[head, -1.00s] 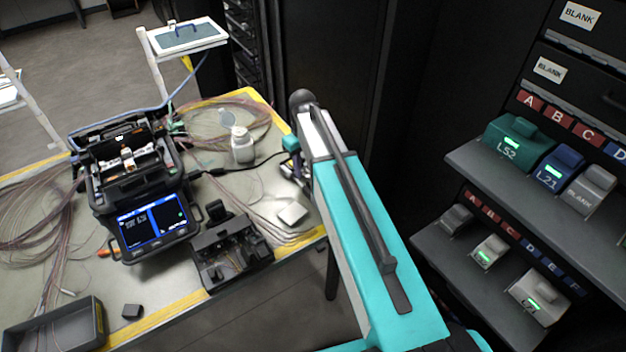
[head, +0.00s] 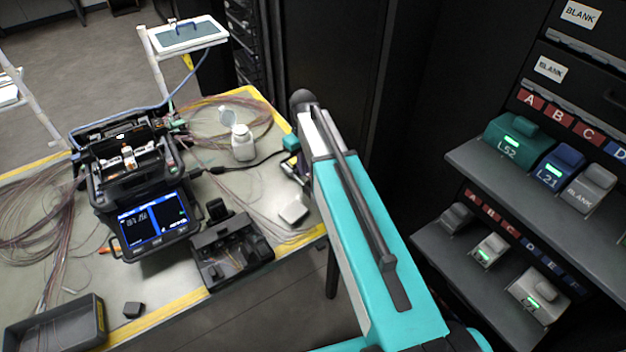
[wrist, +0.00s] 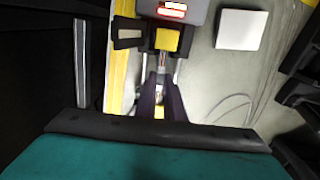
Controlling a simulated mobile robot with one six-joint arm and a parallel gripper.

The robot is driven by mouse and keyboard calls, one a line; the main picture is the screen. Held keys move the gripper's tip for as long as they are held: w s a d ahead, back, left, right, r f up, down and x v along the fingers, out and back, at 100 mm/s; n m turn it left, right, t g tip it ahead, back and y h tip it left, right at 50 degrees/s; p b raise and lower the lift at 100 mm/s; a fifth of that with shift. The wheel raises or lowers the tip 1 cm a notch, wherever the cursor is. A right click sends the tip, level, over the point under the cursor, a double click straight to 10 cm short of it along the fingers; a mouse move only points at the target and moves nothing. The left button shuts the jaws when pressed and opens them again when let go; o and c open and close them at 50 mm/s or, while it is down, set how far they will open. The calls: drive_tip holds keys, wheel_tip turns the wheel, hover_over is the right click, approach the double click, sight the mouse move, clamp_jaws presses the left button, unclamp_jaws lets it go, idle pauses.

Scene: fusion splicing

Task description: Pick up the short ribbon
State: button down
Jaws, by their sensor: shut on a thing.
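My gripper (wrist: 161,82) shows in the wrist view with its two dark fingers close together, below a yellow block (wrist: 167,40). The fingers are shut on a narrow pale piece, which appears to be the short ribbon (wrist: 162,62); it is small and partly hidden by the fingers. Its far end reaches toward the yellow block, and I cannot tell whether they touch. In the head view my gripper is mostly hidden behind my teal arm, at the right end of the table, and the ribbon cannot be made out.
A grey unit with a red lit label (wrist: 172,11) stands just beyond the yellow block. A white square box (head: 293,212) lies nearby. The fusion splicer (head: 130,170), a black tool (head: 232,252) and a white bottle (head: 242,143) stand on the table. A cartridge rack (head: 480,165) is at right.

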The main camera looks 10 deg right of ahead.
drive_tip(key=shift+r, duration=0.15)
wheel_tip(320, 180, up, 10)
drive_tip(key=b, duration=0.2)
idle(0.7)
idle(0.6)
drive_tip(key=shift+n, duration=0.5)
drive_tip(key=s+r, duration=0.1)
drive_tip(key=s, duration=0.1)
drive_tip(key=s+r, duration=0.1)
drive_tip(key=s, duration=0.1)
drive_tip(key=shift+s+r+b, duration=0.2)
drive_tip(key=shift+b, duration=0.1)
drive_tip(key=shift+a, duration=0.1)
